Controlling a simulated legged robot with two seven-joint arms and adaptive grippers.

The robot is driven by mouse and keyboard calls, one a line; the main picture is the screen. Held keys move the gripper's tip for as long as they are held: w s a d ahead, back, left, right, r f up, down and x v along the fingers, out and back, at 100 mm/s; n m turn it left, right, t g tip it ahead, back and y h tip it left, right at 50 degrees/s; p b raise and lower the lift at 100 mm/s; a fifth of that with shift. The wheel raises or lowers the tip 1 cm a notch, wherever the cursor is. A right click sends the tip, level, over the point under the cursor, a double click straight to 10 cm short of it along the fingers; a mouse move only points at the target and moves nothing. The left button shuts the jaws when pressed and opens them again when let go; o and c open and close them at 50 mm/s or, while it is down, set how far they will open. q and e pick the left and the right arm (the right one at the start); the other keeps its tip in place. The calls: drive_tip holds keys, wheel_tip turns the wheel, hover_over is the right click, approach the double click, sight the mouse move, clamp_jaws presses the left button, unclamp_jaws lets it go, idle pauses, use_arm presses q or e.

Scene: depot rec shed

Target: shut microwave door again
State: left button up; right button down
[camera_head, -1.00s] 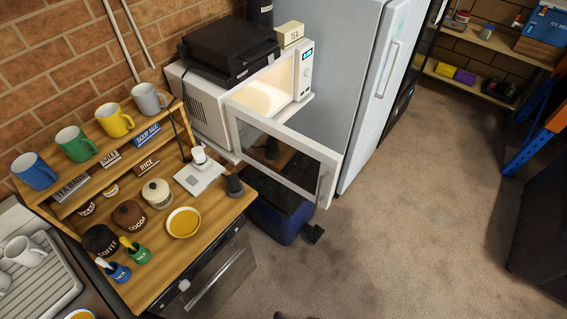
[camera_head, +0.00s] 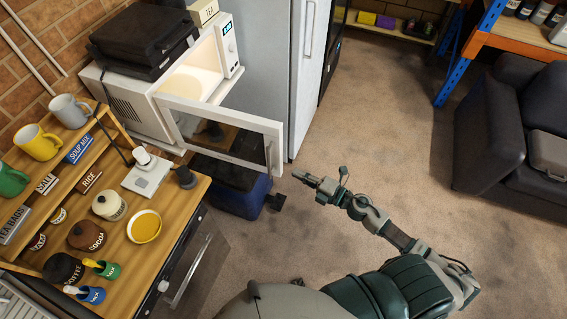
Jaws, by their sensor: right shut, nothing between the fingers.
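The white microwave (camera_head: 124,103) stands at the upper left with its lit inside showing. Its door (camera_head: 228,133) is wide open, swung out toward me, with a dark window and a pale frame. The door's handle (camera_head: 268,156) is near its right edge. My right gripper (camera_head: 302,177) is at the end of my arm, which comes in from the lower right. It is shut and empty, a little right of and below the door's free edge in the picture, apparently apart from it. My left gripper is not in view.
A black case (camera_head: 143,40) and a TEA box (camera_head: 203,11) sit on the microwave. A fridge (camera_head: 273,60) stands right behind the door. A blue bin (camera_head: 236,190) is below it. A wooden counter (camera_head: 185,204) with jars is at left.

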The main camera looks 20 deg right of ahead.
sight(276, 160)
drive_tip(key=p+x, duration=0.1)
drive_tip(key=x, duration=0.3)
drive_tip(key=p+x, duration=0.1)
drive_tip(key=x, duration=0.3)
drive_tip(key=shift+w+d+p, duration=0.2)
drive_tip(key=shift+w+p, duration=0.05)
drive_tip(key=shift+p, duration=0.05)
drive_tip(key=shift+w+a, duration=0.4)
drive_tip(key=shift+w, duration=0.05)
drive_tip(key=shift+a, duration=0.2)
